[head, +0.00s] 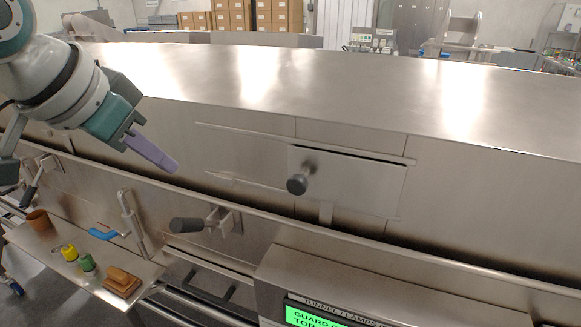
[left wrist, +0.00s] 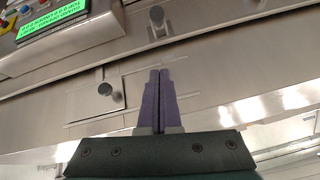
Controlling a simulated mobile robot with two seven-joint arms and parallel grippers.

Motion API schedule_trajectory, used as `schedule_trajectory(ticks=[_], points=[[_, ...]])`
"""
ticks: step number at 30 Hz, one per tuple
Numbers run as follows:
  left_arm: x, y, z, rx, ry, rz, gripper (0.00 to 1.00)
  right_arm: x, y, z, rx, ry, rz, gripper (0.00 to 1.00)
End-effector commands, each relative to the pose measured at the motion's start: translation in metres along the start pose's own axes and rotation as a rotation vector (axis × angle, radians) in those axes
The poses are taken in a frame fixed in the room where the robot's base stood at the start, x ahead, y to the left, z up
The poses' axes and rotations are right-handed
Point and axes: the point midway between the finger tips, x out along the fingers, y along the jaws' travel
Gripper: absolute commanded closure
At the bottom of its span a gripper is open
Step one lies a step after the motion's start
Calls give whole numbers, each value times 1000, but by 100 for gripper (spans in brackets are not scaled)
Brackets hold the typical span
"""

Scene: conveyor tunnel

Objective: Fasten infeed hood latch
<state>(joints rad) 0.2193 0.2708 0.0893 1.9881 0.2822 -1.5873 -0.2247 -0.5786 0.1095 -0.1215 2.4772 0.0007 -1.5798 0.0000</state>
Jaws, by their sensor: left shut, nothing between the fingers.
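Several toggle-type latches sit along the lower front of the steel tunnel, and no label shows which is the infeed hood latch. One with a dark grip (head: 190,225) lies roughly level, below the sliding panel. Another with a dark lever (head: 30,193) is at the far left. My left gripper (head: 172,166) is shut and empty, its purple fingers in front of the hood, above these latches and apart from them. The closed fingers (left wrist: 160,75) show in the left wrist view. My right gripper is out of view.
A steel panel (head: 375,185) with a dark knob (head: 299,184) is on the tunnel front. A control box with a green screen (head: 312,315) juts out at the bottom. A shelf (head: 40,243) holds an orange cup and small coloured items. A ledge runs along the front.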

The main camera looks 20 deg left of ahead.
Motion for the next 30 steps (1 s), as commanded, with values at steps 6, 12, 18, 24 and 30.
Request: schedule_trajectory(ticks=[6, 12, 18, 24, 30], points=[[17, -2, -4, -3, 3, 3, 100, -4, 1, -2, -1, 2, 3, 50], [52, -2, -4, -2, 2, 2, 100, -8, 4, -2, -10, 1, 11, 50], [85, -2, -4, -3, 4, 0, 100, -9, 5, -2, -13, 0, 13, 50], [100, -2, 11, -2, 0, 1, 100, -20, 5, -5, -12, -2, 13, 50], [107, -2, 31, -2, 4, 0, 100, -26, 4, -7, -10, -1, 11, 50]])
